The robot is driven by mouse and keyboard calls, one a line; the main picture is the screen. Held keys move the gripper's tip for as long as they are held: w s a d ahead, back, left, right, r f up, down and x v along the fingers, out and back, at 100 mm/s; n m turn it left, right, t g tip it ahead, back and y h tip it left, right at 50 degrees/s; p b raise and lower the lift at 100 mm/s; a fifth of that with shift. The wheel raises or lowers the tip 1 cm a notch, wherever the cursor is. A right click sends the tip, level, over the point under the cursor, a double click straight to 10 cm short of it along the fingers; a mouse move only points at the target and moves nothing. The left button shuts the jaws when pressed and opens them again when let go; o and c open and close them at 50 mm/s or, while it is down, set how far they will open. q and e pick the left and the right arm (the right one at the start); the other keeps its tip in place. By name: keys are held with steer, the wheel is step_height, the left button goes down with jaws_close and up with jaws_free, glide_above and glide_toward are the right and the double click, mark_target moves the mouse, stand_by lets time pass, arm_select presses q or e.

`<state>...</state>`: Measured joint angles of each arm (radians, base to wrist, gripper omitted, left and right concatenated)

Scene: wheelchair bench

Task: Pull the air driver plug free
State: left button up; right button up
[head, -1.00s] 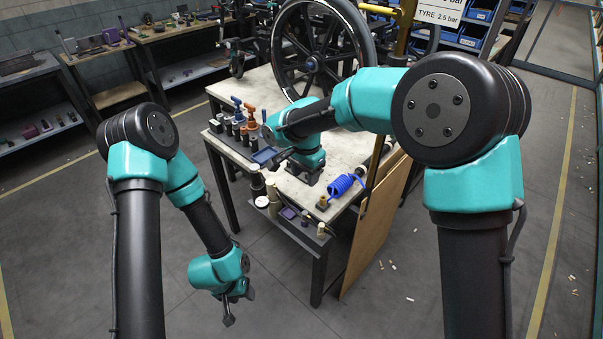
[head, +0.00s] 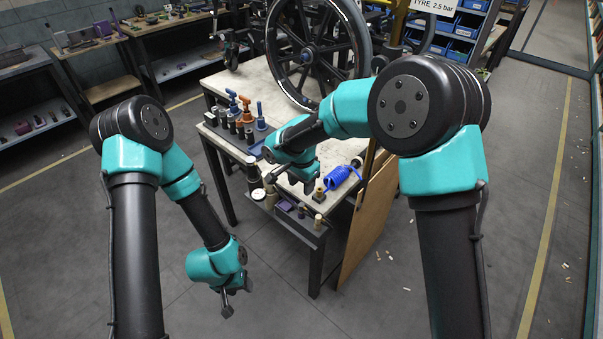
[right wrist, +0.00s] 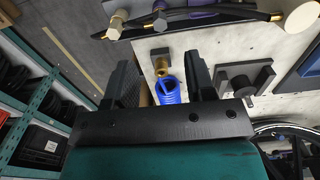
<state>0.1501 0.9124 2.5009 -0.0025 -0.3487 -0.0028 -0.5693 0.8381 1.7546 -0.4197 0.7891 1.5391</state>
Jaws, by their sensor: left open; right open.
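The blue coiled air hose (head: 341,177) lies on the near right part of the bench top. At its near end is a small brass fitting (head: 318,195), apparently the plug, at a dark block. In the right wrist view the brass fitting (right wrist: 162,68) meets the dark block (right wrist: 160,54), with the hose (right wrist: 170,92) behind it. My right gripper (right wrist: 160,80) is open, with one finger on each side of the fitting and hose in that view; I see no contact. My left gripper (head: 229,302) is open and empty, low over the floor, away from the bench.
A large wheel (head: 306,55) stands at the back of the bench. Several tools (head: 240,112) stand in a rack at its left. A front ledge holds small cylinders and a purple item (head: 285,205). A brown board (head: 365,225) leans at the right side.

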mark_target(302, 205)
step_height(302, 205, down, 10)
steer(key=shift+f, duration=0.1)
stand_by(0.4)
steer(key=shift+c, duration=0.3)
jaws_close()
steer(key=shift+r, duration=0.3)
steer(key=shift+r, duration=1.65)
